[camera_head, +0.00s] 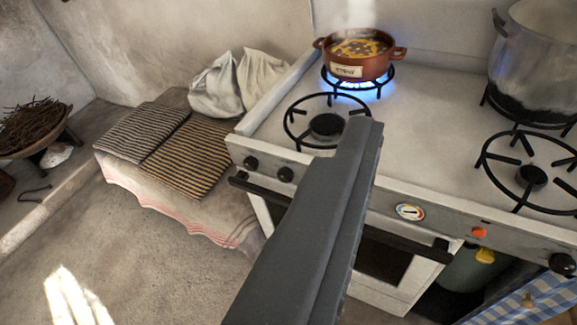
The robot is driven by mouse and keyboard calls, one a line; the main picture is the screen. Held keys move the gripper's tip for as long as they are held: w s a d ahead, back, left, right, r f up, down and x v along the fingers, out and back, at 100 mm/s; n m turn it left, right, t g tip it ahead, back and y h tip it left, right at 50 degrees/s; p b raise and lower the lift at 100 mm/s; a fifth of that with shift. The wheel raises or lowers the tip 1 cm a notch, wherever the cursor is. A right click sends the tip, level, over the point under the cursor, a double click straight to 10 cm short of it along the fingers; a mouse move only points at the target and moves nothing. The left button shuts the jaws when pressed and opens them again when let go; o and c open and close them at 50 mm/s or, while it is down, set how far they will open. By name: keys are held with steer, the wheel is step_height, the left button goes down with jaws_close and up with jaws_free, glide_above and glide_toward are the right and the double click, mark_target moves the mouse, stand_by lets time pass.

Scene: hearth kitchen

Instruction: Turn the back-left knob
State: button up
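The white stove (430,140) fills the right half. Two black knobs sit on the left of its front panel: an outer one (251,163) and an inner one (286,174). No label shows which of them is the back-left knob. The back-left burner (380,76) has a blue flame lit under a brown pot (355,65) of steaming food. The front-left burner (327,125) is bare and shows no flame. My gripper (362,130) is a dark grey shape reaching up from the bottom, in front of the panel, right of both knobs in the picture. Its finger gap cannot be made out.
A dark oven handle bar (425,246) runs below the panel. A gauge (410,212), orange light (478,232) and another knob (562,264) are further right. A large metal pot (535,60) stands at back right. A bench with striped cushions (188,158) adjoins the stove's left.

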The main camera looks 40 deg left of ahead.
steer(key=w+a+f+m+y+p, duration=0.1)
steer(key=w+a+f+p, duration=0.5)
steer(key=w+a+f, duration=1.05)
steer(key=s+a+f+t+h+p, duration=0.15)
steer(key=f+p, duration=0.25)
steer(key=f, duration=0.9)
steer(key=s+a+f+t+h+p, duration=0.1)
steer(key=s+a+f+h+p, duration=0.2)
steer(key=f, duration=1.1)
steer(key=shift+m+y, duration=0.3)
steer(key=shift+y, duration=0.45)
steer(key=shift+w+d+b, duration=0.2)
steer(key=shift+w+b, duration=0.05)
steer(key=shift+w, duration=3.55)
steer(key=shift+w+d+b, duration=0.15)
steer(key=shift+w+b, duration=0.05)
steer(key=shift+w, duration=3.55)
steer(key=c, duration=1)
